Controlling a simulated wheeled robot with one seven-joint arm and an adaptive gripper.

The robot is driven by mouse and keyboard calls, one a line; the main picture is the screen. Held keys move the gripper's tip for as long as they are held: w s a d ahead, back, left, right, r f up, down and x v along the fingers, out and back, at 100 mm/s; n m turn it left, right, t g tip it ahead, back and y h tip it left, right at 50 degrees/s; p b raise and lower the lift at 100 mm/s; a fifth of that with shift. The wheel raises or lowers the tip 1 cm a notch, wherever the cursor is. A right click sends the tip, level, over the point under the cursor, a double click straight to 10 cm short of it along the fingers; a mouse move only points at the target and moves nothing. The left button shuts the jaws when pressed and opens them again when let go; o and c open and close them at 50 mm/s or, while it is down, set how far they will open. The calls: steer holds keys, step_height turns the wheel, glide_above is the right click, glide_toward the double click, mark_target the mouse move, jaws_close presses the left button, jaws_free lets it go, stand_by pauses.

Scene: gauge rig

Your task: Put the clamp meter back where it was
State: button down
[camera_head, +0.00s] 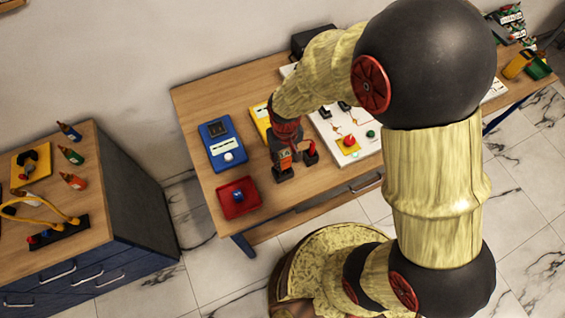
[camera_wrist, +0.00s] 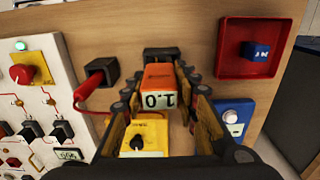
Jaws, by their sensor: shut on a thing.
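My gripper (camera_wrist: 163,88) is shut on an orange block-shaped device with a white "1.0" readout, which looks like the clamp meter (camera_wrist: 160,76). A dark end piece (camera_wrist: 161,53) shows beyond its orange body. In the head view my gripper (camera_head: 291,157) is over the front part of the wooden table, right of the red tray, with the orange body (camera_head: 284,160) partly hidden by the fingers. I cannot tell whether the meter touches the table. A red lead (camera_wrist: 95,86) with a black block (camera_wrist: 102,71) lies left of the meter in the wrist view.
The red tray (camera_head: 229,209) holds a small blue block (camera_head: 238,197). A blue meter (camera_head: 215,152) and a yellow one (camera_head: 257,115) stand behind. A white panel (camera_head: 325,130) with knobs lies to the right. A separate cabinet (camera_head: 100,233) with bottles stands at the left.

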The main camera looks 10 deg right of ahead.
mark_target(283, 163)
steer(key=shift+w+a+f, duration=0.2)
steer(key=shift+f, duration=0.2)
steer(key=shift+w+f, duration=0.15)
steer(key=shift+f, duration=1.45)
steer(key=shift+f+b, duration=0.1)
steer(key=shift+b, duration=0.2)
steer(key=c, duration=1.4)
jaws_free()
